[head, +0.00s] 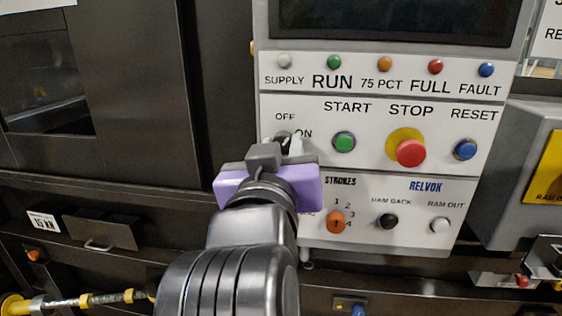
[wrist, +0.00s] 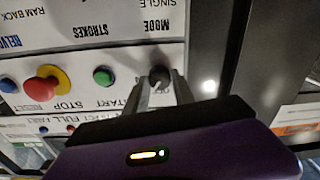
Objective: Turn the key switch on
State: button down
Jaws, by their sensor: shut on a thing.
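The key switch is the small dark knob beneath the OFF and ON labels on the white control panel (head: 320,112). In the head view the key switch (head: 281,136) is mostly hidden by my gripper (head: 289,146). In the wrist view, where the panel appears upside down, the dark round key switch (wrist: 159,75) sits between the fingertips of my gripper (wrist: 163,86). The fingers are shut on it. A pale line shows on its face, but I cannot tell for sure whether it points to OFF or ON.
Right of the switch are a green START button (head: 344,142), a red STOP mushroom button (head: 410,153) and a blue RESET button (head: 465,149). Below are an orange STROKES selector (head: 336,222) and RAM buttons. A grey box (head: 526,170) stands right of the panel.

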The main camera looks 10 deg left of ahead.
jog(key=m+b, duration=0.3)
jog(key=m, duration=0.2)
jog(key=shift+f, duration=0.1)
dwell(0.4)
jog(key=c, duration=1.1)
grip_release()
jog(key=shift+o, duration=0.2)
jog(key=s+b, duration=0.1)
jog(key=s, duration=0.6)
jog(key=shift+s+b, duration=0.4)
